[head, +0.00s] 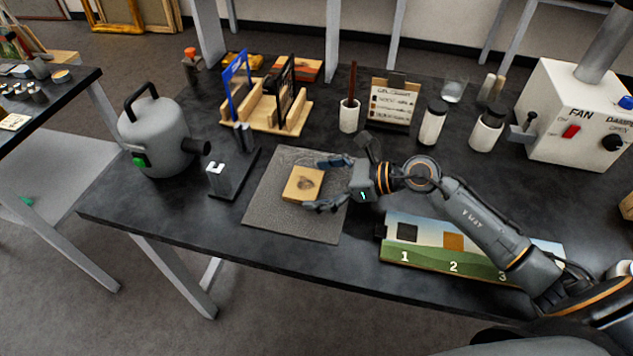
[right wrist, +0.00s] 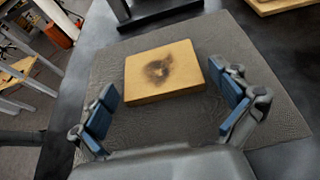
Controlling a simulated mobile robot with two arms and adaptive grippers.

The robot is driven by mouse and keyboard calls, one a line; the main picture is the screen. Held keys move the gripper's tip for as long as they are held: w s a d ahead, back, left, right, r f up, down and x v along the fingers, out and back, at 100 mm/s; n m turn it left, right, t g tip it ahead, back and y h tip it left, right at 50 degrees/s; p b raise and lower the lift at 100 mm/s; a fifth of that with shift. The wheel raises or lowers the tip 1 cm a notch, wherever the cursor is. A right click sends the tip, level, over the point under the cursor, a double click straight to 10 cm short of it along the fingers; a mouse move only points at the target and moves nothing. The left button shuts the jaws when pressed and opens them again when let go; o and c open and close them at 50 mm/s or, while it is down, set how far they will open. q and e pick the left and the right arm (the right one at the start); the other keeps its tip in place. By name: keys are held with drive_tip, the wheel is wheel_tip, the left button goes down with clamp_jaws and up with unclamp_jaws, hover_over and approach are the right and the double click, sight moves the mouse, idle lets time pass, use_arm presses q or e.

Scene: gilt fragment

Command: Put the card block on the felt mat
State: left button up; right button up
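The card block, a flat tan block with a dark smudge on top (head: 303,184), lies on the grey felt mat (head: 290,222). In the right wrist view the block (right wrist: 165,72) sits flat, with bare mat (right wrist: 165,125) around it. My right gripper (head: 325,183) is open at the block's right side in the head view. In the right wrist view its blue-padded fingers (right wrist: 168,115) are spread wide, with gaps between them and the block. My left gripper is in neither view.
A numbered board (head: 470,255) lies right of the mat, under my right arm. A grey kettle-like vessel (head: 157,140) and a small dark stand (head: 232,175) are to the left. A wooden rack (head: 265,115), jars (head: 432,122) and a fan box (head: 575,115) stand behind.

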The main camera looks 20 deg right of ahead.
drive_tip(key=shift+r, duration=0.1)
drive_tip(key=shift+r+p, duration=0.2)
drive_tip(key=shift+p, duration=0.1)
drive_tip(key=b+v, duration=0.1)
drive_tip(key=v, duration=0.4)
drive_tip(key=b+v, duration=0.2)
drive_tip(key=v, duration=0.3)
drive_tip(key=shift+s+d+f, duration=0.1)
drive_tip(key=shift+s+d, duration=0.1)
drive_tip(key=shift+d, duration=0.1)
drive_tip(key=shift+s+d+r, duration=0.3)
drive_tip(key=shift+d+r, duration=0.1)
drive_tip(key=shift+d, duration=0.05)
